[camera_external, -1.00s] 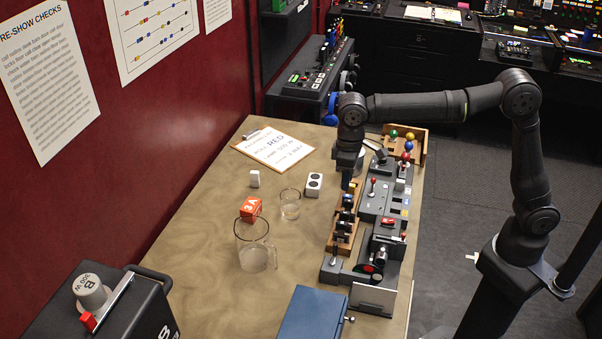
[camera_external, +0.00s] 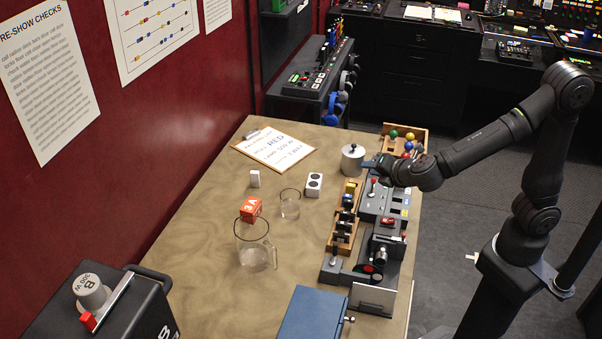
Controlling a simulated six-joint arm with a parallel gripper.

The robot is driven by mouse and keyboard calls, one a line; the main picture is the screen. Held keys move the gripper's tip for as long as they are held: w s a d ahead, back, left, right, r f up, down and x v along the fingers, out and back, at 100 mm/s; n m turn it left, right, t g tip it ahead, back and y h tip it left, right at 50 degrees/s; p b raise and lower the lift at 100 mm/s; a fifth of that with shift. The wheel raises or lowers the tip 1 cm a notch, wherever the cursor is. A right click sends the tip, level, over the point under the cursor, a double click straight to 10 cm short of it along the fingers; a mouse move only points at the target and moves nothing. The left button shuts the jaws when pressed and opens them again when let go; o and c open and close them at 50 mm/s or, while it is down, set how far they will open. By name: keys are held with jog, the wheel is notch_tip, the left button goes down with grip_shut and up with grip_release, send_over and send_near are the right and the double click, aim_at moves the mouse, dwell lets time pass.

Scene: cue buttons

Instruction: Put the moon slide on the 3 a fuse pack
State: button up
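The fuse pack (camera_external: 250,208) is a small red box with white lettering on the table, just behind the glass jug (camera_external: 253,246). I cannot make out which thing is the moon slide; no moon mark is legible. My gripper (camera_external: 371,164) is above the table's right side, beside a lidded metal pot and over the back of the grey control panel (camera_external: 372,206). It is well to the right of the fuse pack. Its fingers are small and dark, so its opening and any held thing cannot be told.
A drinking glass (camera_external: 290,204) and a white box with dark circles (camera_external: 314,184) stand right of the fuse pack. The lidded pot (camera_external: 352,160), a wooden rack (camera_external: 344,228) and a blue case (camera_external: 312,314) are also there. The left side of the table is clear.

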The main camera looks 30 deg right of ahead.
jog(key=s+f+n+g+y, duration=0.1)
jog(key=s+n+y, duration=0.1)
jog(key=s+n, duration=0.2)
jog(key=s+d+f+n+y, duration=0.1)
jog(key=s+f+n+y, duration=0.1)
jog(key=n, duration=0.6)
jog(key=s+f+n+g+y, duration=0.1)
jog(key=s+f+n+y, duration=0.1)
jog(key=s+n, duration=0.3)
jog(key=shift+s+d+f+n+g+y, duration=0.1)
jog(key=shift+s+d+n+g+y, duration=0.1)
jog(key=shift+s+y, duration=0.25)
jog(key=shift+s+d+f+n+g+y, duration=0.1)
jog(key=shift+s+n+y, duration=0.1)
jog(key=shift+s+y, duration=0.2)
jog(key=shift+a+f, duration=0.1)
send_near(345, 212)
jog(key=x, duration=0.5)
jog(key=shift+f, duration=0.25)
jog(key=shift+x, duration=2.55)
jog(key=shift+f, duration=0.1)
grip_shut()
